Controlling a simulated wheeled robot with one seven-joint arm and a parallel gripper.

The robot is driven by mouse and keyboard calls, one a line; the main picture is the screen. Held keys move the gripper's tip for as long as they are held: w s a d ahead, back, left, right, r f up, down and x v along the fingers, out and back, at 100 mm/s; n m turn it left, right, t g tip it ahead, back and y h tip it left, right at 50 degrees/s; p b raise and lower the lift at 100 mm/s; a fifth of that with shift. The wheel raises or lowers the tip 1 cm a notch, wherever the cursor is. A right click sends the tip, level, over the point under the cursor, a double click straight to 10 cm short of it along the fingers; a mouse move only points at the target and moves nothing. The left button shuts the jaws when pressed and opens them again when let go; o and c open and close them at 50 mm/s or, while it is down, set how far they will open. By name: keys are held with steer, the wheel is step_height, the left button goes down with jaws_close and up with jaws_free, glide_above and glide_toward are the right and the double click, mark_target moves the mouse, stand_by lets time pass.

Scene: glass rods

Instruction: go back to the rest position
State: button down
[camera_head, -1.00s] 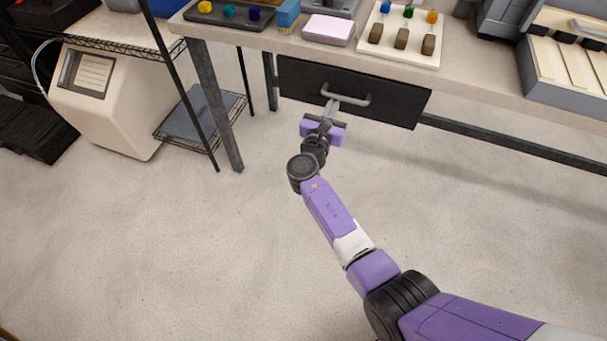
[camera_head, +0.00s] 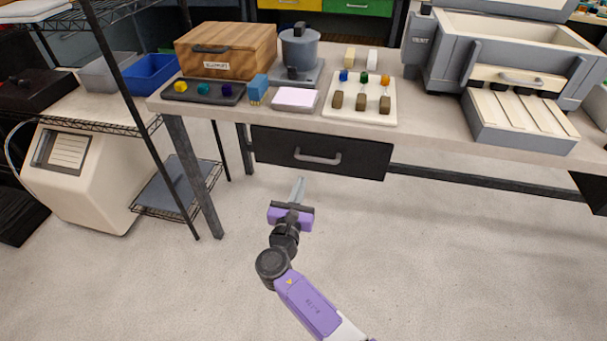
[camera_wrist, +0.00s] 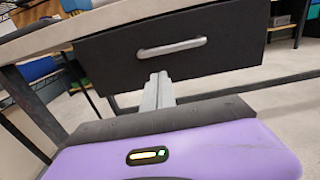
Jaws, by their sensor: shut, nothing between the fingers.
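My gripper (camera_head: 298,190) is in front of and below the black drawer (camera_head: 350,158) under the workbench. Its fingers are together, with nothing between them, and stand apart from the silver drawer handle (camera_head: 318,158). In the wrist view the shut fingers (camera_wrist: 158,88) point toward the drawer front (camera_wrist: 230,45), just below its handle (camera_wrist: 172,48). The drawer looks closed. My purple arm reaches up from the bottom of the head view.
The workbench (camera_head: 430,128) carries a wooden box (camera_head: 225,52), a rod tray (camera_head: 345,108), a pink-white pad (camera_head: 295,98) and a grey furnace-like machine (camera_head: 500,45). A wire shelf with a cream machine (camera_head: 85,180) stands at left. The floor (camera_head: 450,270) around my arm is clear.

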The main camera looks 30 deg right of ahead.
steer(key=shift+v, duration=2.7)
